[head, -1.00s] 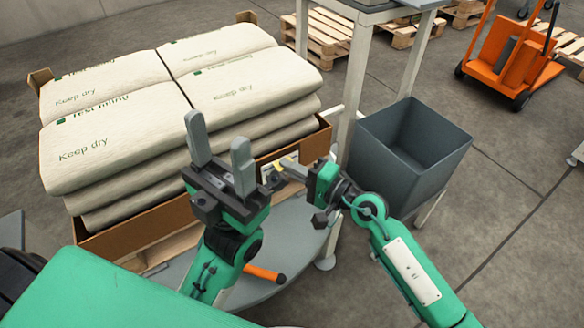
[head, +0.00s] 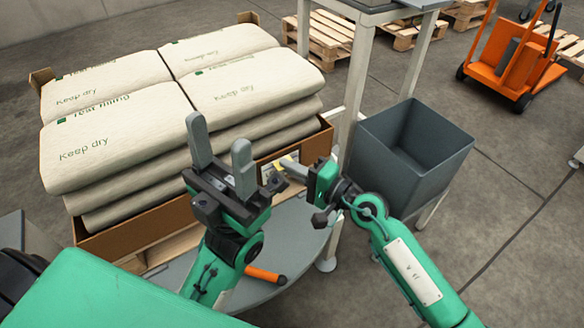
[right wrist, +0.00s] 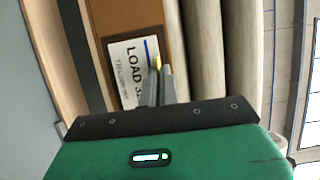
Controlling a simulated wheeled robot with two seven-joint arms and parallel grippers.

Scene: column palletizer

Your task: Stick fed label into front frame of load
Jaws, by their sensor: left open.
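The load is a stack of cream sacks (head: 110,135) in a brown cardboard tray (head: 150,226) on a wooden pallet. A white label (right wrist: 124,72) reading "LOAD 3…" lies flat against the tray's front wall in the right wrist view; its right side is partly covered by my fingers. My right gripper (right wrist: 160,72) has its fingers close together at the label's blue-striped edge, with a small yellow piece (right wrist: 156,62) at the tips. Contact cannot be told. In the head view my right gripper (head: 287,163) is at the tray's right front. My left gripper (head: 220,150) is open, empty and pointing up before the sacks.
A dark grey bin (head: 412,155) stands right of the load beside a grey metal stand (head: 352,75). A round grey plate (head: 300,235) lies under the pallet, with an orange handle (head: 266,275) in front. An orange pallet truck (head: 510,60) and pallets stand behind.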

